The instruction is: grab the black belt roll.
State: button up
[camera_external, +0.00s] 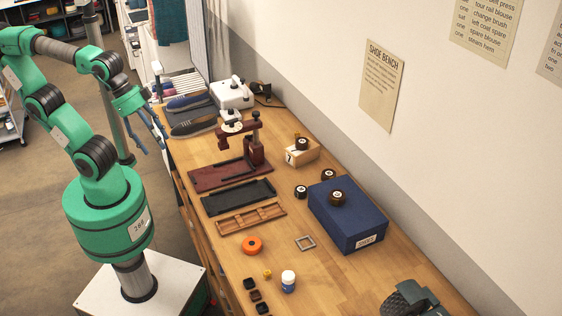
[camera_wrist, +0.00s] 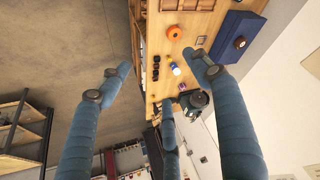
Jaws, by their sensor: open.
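Several small dark rolls with pale centres are in the external view. One dark brown-looking roll (camera_external: 337,197) sits on top of the blue box (camera_external: 345,222). A black roll (camera_external: 300,192) lies on the bench left of that box, and another dark roll (camera_external: 328,175) is at its back edge. A further dark roll (camera_external: 302,143) sits on a small wooden block marked with a number. I cannot tell for sure which one is the belt roll. My gripper (camera_external: 160,132) is open and empty, off the bench's left edge and far from the rolls. Its blue fingers spread wide in the wrist view.
The wooden bench (camera_external: 222,238) carries a dark red press (camera_external: 255,150), a black tray (camera_external: 238,195), a wooden divided tray, an orange roll (camera_external: 252,244), a white bottle (camera_external: 288,281) and a metal frame. Shoes and a white sewing machine stand at the back. The wall borders the right.

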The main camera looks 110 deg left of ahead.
jog(key=w+a+r+g, duration=0.1)
jog(key=w+a, duration=0.4)
jog(key=w, duration=0.7)
jog(key=m+g+b, duration=0.3)
jog(key=g, duration=0.2)
send_over(301, 189)
notch_tip(301, 189, down, 28)
jog(key=f, duration=0.1)
jog(key=shift+d+r, duration=0.1)
jog(key=shift+r, duration=0.2)
jog(key=shift+f+b, duration=0.55)
jog(key=shift+f, duration=3.75)
